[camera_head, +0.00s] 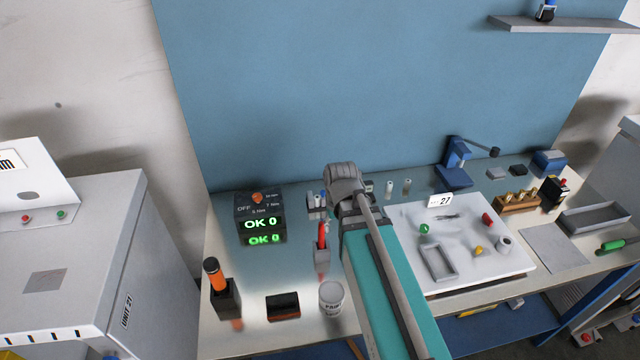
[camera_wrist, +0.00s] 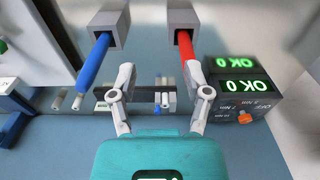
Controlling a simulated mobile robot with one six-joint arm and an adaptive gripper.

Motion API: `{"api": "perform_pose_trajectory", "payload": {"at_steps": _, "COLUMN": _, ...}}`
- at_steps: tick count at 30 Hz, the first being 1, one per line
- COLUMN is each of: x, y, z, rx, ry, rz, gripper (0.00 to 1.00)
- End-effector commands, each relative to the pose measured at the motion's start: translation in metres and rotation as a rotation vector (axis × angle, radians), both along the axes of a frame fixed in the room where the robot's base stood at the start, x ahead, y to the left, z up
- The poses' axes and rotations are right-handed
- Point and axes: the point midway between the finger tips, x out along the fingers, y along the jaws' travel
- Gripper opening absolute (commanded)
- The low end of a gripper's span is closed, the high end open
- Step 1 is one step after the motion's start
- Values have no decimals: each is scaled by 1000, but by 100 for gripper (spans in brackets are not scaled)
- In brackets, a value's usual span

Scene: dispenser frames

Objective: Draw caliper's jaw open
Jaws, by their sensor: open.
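My gripper (camera_wrist: 159,70) is open, its two pale fingers spread apart, with nothing held between them. In the wrist view a slim grey and dark bar (camera_wrist: 145,84) with small upright parts lies across the gap between the fingers; it looks like the caliper, but its jaw is too small to make out. I cannot tell the height between fingers and bar. In the head view my gripper (camera_head: 343,180) is over the back of the bench, and my arm hides what is beneath it.
A red-handled tool (camera_wrist: 185,48) and a blue-handled tool (camera_wrist: 96,58) stand in grey holders near the fingers. A dark box with a green "OK 0" display (camera_head: 262,224) is to the left. A white tray (camera_head: 510,262) with loose parts lies right. A paint can (camera_head: 332,299) stands in front.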

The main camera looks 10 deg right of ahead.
Motion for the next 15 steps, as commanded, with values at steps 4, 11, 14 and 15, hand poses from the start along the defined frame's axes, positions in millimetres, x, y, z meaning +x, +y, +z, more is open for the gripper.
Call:
{"api": "perform_pose_trajectory", "payload": {"at_steps": 4, "x": 35, "y": -11, "z": 9, "rx": -2, "ry": 2, "rz": 42, "gripper": 63}}
{"api": "perform_pose_trajectory", "payload": {"at_steps": 11, "x": 102, "y": -11, "z": 17, "rx": -6, "ry": 15, "rz": 155, "gripper": 63}}
{"api": "perform_pose_trajectory", "payload": {"at_steps": 14, "x": 141, "y": -11, "z": 22, "rx": -8, "ry": 23, "rz": 219, "gripper": 63}}
{"api": "perform_pose_trajectory", "payload": {"at_steps": 15, "x": 157, "y": -11, "z": 24, "rx": -8, "ry": 25, "rz": 246, "gripper": 63}}
